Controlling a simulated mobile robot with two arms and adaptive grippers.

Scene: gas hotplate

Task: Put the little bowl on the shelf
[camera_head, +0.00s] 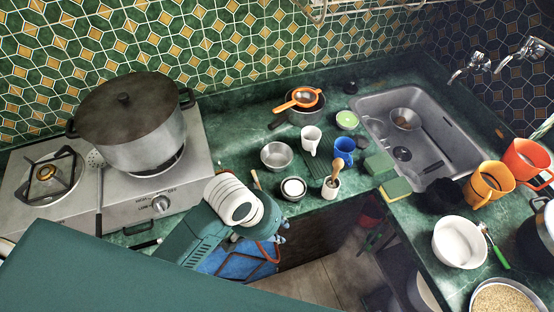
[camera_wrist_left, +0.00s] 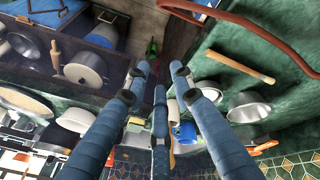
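Several small bowls show in the head view, and I cannot tell which one the task means. A metal bowl (camera_head: 277,156) stands on the green counter right of the stove. A smaller bowl with white contents (camera_head: 293,189) is just in front of it. A small green bowl (camera_head: 347,120) stands farther back. Another metal bowl (camera_head: 404,118) is in the sink. My left gripper (camera_head: 280,232) is at the counter's front edge, near the white-filled bowl. In the left wrist view its fingers (camera_wrist_left: 160,75) are spread and empty. A wire rack (camera_head: 350,10) hangs on the wall. My right gripper is out of view.
A large lidded pot (camera_head: 130,122) stands on the stove (camera_head: 60,210). Cups, a blue mug (camera_head: 345,150) and a pot with an orange strainer (camera_head: 303,100) crowd the counter. Orange mugs (camera_head: 489,184) and a white bowl (camera_head: 460,241) are at right. Below the counter is an open space.

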